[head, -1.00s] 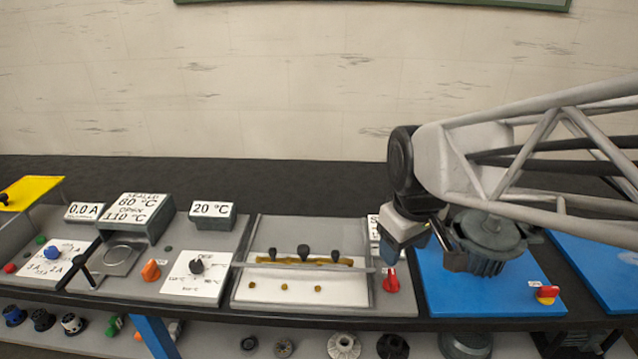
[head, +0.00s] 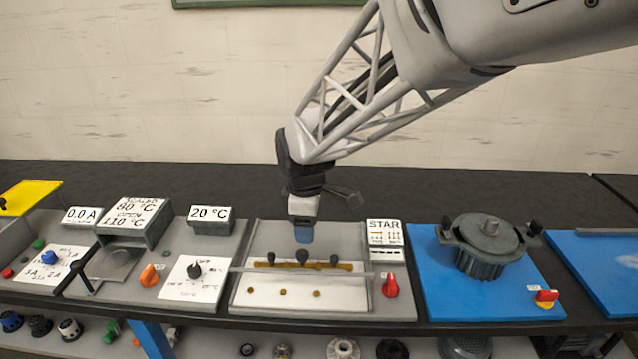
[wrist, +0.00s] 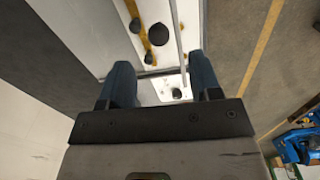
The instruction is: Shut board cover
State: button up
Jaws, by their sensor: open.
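The terminal board (head: 262,295) is a white plate with brass-coloured strips and several black knobs, set in a grey panel at the middle of the head view. A thin grey bar (head: 345,271) crosses over it from side to side. It may be the edge of a clear cover, but I cannot tell whether that cover is open or shut. My gripper (head: 303,238) is above the back of the board, pointing down. In the wrist view its two blue-grey fingers (wrist: 162,82) are apart with nothing held, and the board (wrist: 127,32) shows beyond them.
A sign reading STAR (head: 384,228) stands right of the board, with a red knob (head: 390,286) below it. A 20 °C display (head: 211,213) and a dial panel (head: 190,280) are at left.

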aim_at(302, 252)
jog(key=shift+w+a+f+n, duration=0.3)
jog(key=shift+w+a, duration=0.05)
jog(key=shift+a, duration=0.35)
jog(key=shift+f, duration=0.1)
jog(key=shift+f, duration=3.8)
jog(key=shift+s, duration=0.1)
grip_shut()
